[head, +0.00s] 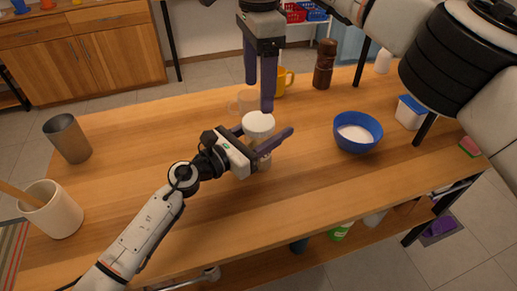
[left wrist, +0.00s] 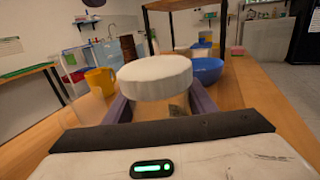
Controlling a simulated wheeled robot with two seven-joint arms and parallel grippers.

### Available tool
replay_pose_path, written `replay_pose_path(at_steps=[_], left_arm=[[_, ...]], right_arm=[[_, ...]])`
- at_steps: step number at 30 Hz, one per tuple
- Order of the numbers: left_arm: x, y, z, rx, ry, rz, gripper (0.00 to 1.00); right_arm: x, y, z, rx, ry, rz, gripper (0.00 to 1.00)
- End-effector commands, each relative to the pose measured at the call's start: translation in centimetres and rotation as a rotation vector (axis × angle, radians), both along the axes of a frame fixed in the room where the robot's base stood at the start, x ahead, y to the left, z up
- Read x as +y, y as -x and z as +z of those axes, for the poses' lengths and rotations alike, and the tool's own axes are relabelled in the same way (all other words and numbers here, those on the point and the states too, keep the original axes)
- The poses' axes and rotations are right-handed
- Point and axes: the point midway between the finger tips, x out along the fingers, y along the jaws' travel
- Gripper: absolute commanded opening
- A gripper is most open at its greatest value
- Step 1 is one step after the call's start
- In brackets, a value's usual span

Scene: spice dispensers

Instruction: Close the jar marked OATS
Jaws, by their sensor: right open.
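A jar (head: 264,163) with a round white lid (head: 258,124) stands near the middle of the wooden table. In the left wrist view the white lid (left wrist: 156,78) fills the centre, and a small label below it is too small to read. I cannot tell whether the lid is fully seated. My left gripper (head: 264,140) has its fingers on both sides of the jar just under the lid, and appears shut on it. My right gripper (head: 259,96) points down, open and empty, above and behind the lid, apart from it.
A blue bowl (head: 358,132) with white contents stands to the right. A clear cup (head: 246,101), a yellow mug (head: 283,83) and a brown grinder (head: 324,64) stand behind. A metal cup (head: 68,138) and a cream crock (head: 50,209) are at left. The front middle table is clear.

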Motion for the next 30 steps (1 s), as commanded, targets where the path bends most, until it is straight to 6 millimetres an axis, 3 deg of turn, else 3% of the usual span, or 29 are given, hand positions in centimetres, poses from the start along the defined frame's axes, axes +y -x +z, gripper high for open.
replay_pose_path(at_steps=[1, 6, 18, 30], left_arm=[[0.02, 0.01, -0.01, 0.0, 0.0, 0.0, 0.29], [0.03, 0.01, -0.01, 0.0, 0.0, 0.0, 0.0], [0.03, 0.01, -0.02, 0.0, 0.0, 0.0, 0.0], [0.04, 0.0, -0.02, 0.0, 0.0, 0.0, 0.0]], right_arm=[[0.01, 0.0, 0.0, 0.0, 0.0, 0.0, 0.71], [0.01, 0.0, 0.0, 0.0, 0.0, -0.002, 0.71], [0.03, 0.04, -0.03, 0.001, 0.0, -0.359, 0.71], [0.01, 0.01, -0.11, 0.001, 0.0, -0.394, 0.71]])
